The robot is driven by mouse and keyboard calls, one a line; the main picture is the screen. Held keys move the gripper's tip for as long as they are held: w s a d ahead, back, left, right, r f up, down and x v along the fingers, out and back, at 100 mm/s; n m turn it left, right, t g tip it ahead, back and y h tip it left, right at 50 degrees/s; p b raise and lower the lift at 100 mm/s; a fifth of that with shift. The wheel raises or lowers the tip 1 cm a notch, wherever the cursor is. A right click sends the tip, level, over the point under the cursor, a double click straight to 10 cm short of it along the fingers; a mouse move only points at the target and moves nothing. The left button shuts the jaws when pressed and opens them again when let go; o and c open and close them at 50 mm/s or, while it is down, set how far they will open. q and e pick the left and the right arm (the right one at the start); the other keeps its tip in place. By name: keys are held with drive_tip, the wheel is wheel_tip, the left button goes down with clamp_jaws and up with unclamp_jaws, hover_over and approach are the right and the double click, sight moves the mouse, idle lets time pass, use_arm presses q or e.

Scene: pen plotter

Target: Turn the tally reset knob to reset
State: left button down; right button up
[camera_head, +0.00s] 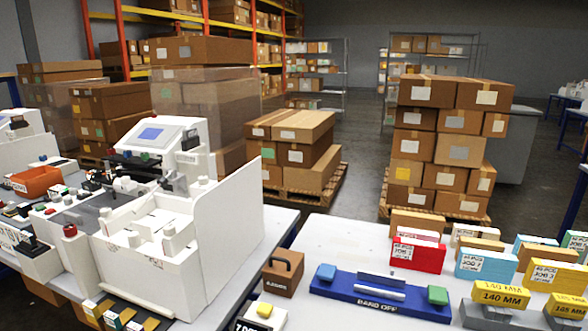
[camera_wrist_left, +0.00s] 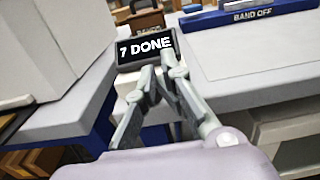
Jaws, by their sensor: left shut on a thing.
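The tally counter (camera_wrist_left: 148,50) has a black display reading "7 DONE". It stands at the table's edge in the left wrist view. In the head view its top edge (camera_head: 248,322) shows at the bottom, with a yellow block on it. My left gripper (camera_wrist_left: 160,70) has its grey fingertips close together right at the near lower edge of the display. It is shut on a small part there, which I take to be the tally reset knob; the fingers hide it, so its angle cannot be read. Neither gripper shows in the head view.
The white pen plotter (camera_head: 160,235) stands left of the counter. A brown handled block (camera_head: 283,273) and the blue "BAND OFF" tray (camera_head: 375,295) are close behind and to the right. Several labelled job boxes and yellow length blocks (camera_head: 500,294) fill the right side.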

use_arm(q)
drive_tip(key=b+v, duration=0.1)
drive_tip(key=v, duration=0.4)
drive_tip(key=shift+s+a, duration=0.2)
drive_tip(key=shift+s, duration=0.1)
drive_tip(key=w+m, duration=0.2)
drive_tip(key=w+m+p, duration=0.1)
drive_tip(key=m, duration=0.1)
drive_tip(key=w+m, duration=0.2)
drive_tip(key=shift+w+d+p, duration=0.35)
drive_tip(key=shift+d+p, duration=0.05)
idle(0.4)
